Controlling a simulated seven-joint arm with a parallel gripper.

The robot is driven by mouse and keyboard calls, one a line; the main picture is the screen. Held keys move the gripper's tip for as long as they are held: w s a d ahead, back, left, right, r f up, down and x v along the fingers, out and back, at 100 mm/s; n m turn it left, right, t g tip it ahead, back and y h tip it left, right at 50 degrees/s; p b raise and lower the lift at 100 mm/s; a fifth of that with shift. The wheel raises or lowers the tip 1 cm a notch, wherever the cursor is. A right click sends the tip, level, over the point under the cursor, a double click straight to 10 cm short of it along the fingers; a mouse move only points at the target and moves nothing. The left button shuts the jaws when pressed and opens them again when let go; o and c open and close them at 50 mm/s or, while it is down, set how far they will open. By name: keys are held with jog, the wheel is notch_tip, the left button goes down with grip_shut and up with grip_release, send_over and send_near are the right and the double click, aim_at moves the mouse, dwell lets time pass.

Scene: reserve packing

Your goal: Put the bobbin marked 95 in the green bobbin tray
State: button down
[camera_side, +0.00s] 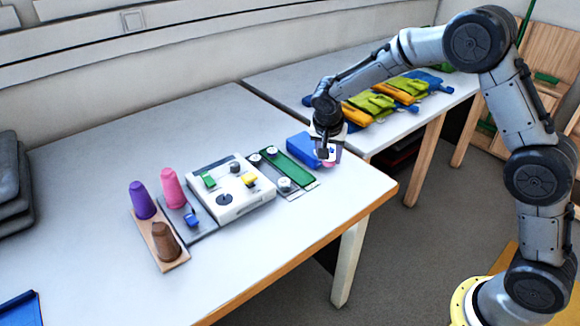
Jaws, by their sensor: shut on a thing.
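My gripper (329,156) is at the right end of the near table, just right of a blue box (302,147). It is shut on a small pink-and-white thing (331,161), mostly hidden by the fingers; I cannot tell whether it is a bobbin or read any mark. The long green tray (287,168) lies on the table left of my gripper. Small round grey-and-white pieces, apparently bobbins, sit beside it: one at its near end (285,184), one at its far side (272,151) and one to its left (255,160). Their marks are too small to read.
A white machine (231,189) with green and yellow parts stands left of the tray. Further left are purple (142,200), pink (172,187) and brown (165,241) cones. Folded green, yellow and blue cloths (385,98) lie on the far table. The near table's front is clear.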

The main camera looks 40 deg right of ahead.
jog(key=w+f, duration=0.4)
jog(key=w, duration=0.4)
send_near(298, 173)
jog(key=shift+d+f, duration=0.3)
jog(key=shift+d, duration=0.2)
jog(key=shift+d+f, duration=0.25)
jog(key=shift+d, duration=0.25)
jog(key=shift+w+f, duration=0.65)
jog(key=shift+f, duration=1.55)
jog(key=shift+f, duration=0.15)
jog(key=shift+c, duration=2)
grip_release()
